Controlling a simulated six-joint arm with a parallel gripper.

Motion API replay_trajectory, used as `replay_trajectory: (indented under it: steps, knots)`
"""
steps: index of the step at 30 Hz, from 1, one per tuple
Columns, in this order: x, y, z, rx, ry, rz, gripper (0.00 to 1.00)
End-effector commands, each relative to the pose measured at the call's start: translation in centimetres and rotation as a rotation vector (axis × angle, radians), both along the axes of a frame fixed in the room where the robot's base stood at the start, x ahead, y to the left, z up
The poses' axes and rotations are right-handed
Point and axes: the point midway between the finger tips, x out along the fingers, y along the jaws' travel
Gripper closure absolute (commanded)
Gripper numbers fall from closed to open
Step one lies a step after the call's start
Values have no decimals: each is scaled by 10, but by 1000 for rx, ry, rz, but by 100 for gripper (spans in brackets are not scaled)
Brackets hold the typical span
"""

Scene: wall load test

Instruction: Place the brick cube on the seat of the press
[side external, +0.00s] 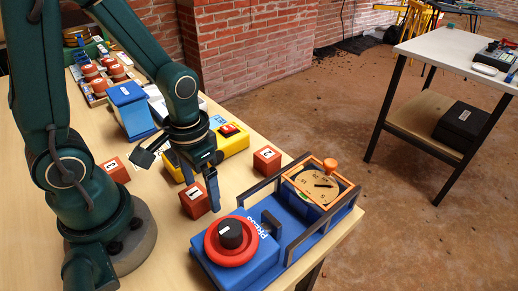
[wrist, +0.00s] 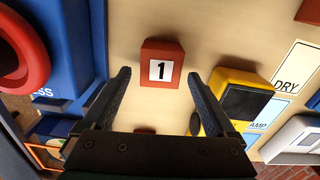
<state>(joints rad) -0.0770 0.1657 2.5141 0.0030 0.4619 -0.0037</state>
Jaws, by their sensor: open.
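Three brick-red cubes stand on the table: cube 1 (side external: 195,202), cube 2 (side external: 267,160) and cube 3 (side external: 115,170). The task does not say which one. My gripper (side external: 181,172) is open and empty above the table, close to cube 1. In the wrist view, cube 1 (wrist: 161,50) lies ahead, between the lines of the open fingers (wrist: 158,76), not touching them.
A yellow meter (side external: 235,142) lies behind my gripper; it also shows in the wrist view (wrist: 226,83). A blue stand (side external: 131,108) and a tray of red pieces (side external: 100,78) are farther back. Dark rails flank the press bed.

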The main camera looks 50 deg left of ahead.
Motion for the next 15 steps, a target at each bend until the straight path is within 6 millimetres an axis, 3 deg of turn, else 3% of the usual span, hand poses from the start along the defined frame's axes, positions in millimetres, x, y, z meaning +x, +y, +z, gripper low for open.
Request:
replay_trajectory:
  steps: [12, 14, 15]
  knots:
    - [0, 0, -7, 0, -1, 0, 9]
    - [0, 0, -7, 0, -1, 0, 28]
    - [0, 0, -7, 0, -1, 0, 43]
